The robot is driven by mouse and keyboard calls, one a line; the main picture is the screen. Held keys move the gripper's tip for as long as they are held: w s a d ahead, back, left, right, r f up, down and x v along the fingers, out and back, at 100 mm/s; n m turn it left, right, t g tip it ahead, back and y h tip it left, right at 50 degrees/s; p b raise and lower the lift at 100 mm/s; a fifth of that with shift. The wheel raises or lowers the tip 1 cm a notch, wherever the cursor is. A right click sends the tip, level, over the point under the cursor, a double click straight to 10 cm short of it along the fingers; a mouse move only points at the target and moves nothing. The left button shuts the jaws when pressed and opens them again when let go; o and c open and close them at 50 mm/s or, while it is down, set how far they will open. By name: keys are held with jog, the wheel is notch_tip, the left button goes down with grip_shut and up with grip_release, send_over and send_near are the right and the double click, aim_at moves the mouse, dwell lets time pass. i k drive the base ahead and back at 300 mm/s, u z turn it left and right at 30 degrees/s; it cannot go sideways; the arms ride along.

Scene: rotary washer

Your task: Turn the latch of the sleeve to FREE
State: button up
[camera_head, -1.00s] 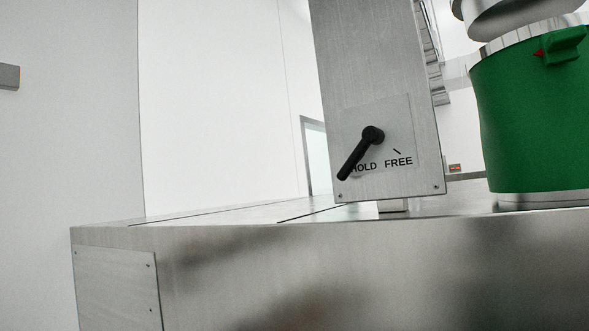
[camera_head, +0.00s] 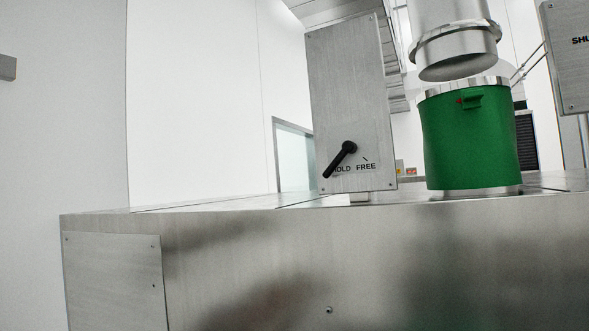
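The latch (camera_head: 341,158) is a black lever on the front of an upright steel box (camera_head: 350,85). Its arm slants down to the left and partly covers the first letter of the word HOLD. The word FREE (camera_head: 366,167) is to its right, with a short tick mark above it. The green sleeve (camera_head: 470,143) stands to the right of the box, with a steel band at its top and bottom and a small green catch with a red mark (camera_head: 469,101) near its top. My gripper is not in view.
A wide steel housing (camera_head: 300,255) fills the lower foreground, its top edge below the box. A steel pipe (camera_head: 455,45) hangs above the sleeve. Another labelled steel box (camera_head: 570,60) is at the right edge. Open space lies left of the latch box.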

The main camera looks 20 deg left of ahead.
aim_at(348, 146)
jog(key=z, duration=0.15)
jog(key=i, duration=0.9)
jog(key=u, duration=0.05)
